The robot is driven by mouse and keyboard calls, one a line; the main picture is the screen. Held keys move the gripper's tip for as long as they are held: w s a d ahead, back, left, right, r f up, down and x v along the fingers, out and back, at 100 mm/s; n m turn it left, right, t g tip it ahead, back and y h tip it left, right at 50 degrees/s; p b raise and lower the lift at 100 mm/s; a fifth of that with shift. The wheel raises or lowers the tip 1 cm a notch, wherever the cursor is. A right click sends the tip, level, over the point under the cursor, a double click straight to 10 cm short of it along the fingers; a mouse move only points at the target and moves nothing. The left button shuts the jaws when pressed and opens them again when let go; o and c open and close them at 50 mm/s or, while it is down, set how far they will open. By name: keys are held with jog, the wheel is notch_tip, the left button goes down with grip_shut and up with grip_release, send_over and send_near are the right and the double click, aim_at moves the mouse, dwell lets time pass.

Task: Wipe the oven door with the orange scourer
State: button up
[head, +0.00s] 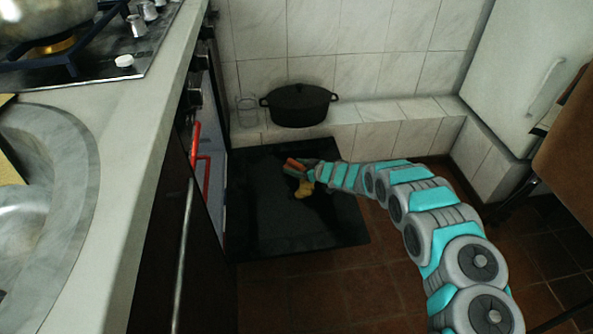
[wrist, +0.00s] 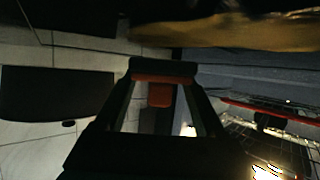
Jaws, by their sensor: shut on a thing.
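The oven door (head: 270,225) seems to be the dark flat panel lowered in front of the open oven, at the left of the head view. My gripper (head: 301,168) is low over the door's far half. It is shut on the orange scourer (head: 294,163), a small orange piece at its tip. In the wrist view, the scourer (wrist: 160,92) shows dark orange between the fingers of my gripper (wrist: 162,80). Whether the scourer touches the door cannot be told.
A mustard-yellow thing (head: 304,189) lies beside my gripper, on or just above the door. A black pot (head: 299,105) and a clear glass (head: 247,111) stand on the tiled ledge behind. Brown floor right of the door is clear.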

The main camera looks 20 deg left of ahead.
jog(key=shift+w+a, duration=0.4)
jog(key=shift+w, duration=0.3)
jog(key=shift+s+a+r+p, duration=0.1)
jog(key=shift+r+p, duration=0.85)
jog(key=shift+r, duration=2.05)
jog(key=shift+r+p, duration=1)
jog(key=shift+r, duration=0.55)
